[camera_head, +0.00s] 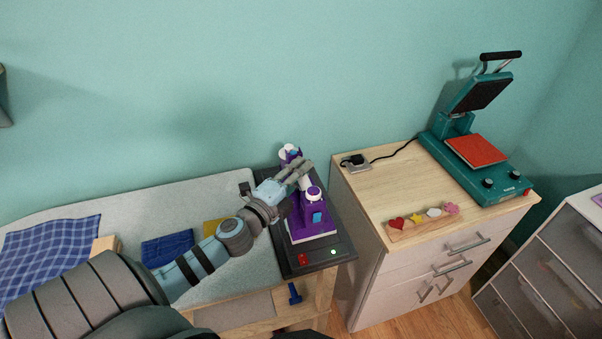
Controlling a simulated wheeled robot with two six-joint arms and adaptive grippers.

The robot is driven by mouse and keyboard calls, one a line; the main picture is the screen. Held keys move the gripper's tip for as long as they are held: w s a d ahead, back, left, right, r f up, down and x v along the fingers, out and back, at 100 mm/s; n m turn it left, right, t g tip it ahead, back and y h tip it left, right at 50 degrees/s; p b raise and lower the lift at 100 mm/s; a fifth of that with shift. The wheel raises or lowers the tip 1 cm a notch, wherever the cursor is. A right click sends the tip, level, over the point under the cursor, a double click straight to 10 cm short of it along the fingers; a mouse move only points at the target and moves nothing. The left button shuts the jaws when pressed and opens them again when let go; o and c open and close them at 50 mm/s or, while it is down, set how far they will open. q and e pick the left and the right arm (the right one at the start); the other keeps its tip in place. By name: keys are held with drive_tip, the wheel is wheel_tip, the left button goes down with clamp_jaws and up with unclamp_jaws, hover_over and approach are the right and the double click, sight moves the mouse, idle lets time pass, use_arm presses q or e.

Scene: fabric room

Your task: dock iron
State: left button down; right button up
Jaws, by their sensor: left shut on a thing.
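The iron (310,217) is purple and white with a blue button. It is at the right end of the ironing board, over the dark dock plate (338,243). The plate has a red switch (302,260) and a small green light at its front edge. My left gripper (303,172) is shut on the iron near its upper part. The iron looks upright, with its pale base on or just above the plate; I cannot tell if they touch. My gripper and wrist hide part of the iron and the plate's left side. My right gripper is not in view.
The grey board (110,212) holds a blue plaid cloth (50,247), a folded blue cloth (167,248) and a yellow cloth. Right of the dock, a wooden cabinet (395,185) bears a teal heat press (480,160), a socket with a cord, and a strip of small shapes.

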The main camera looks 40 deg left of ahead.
use_arm(q)
drive_tip(key=shift+f+b, duration=0.65)
idle(0.5)
drive_tip(key=c, duration=1.3)
unclamp_jaws()
drive_tip(key=shift+s+f, duration=0.1)
drive_tip(key=s, duration=1.2)
drive_tip(key=shift+d, duration=0.4)
drive_tip(key=shift+w, duration=0.1)
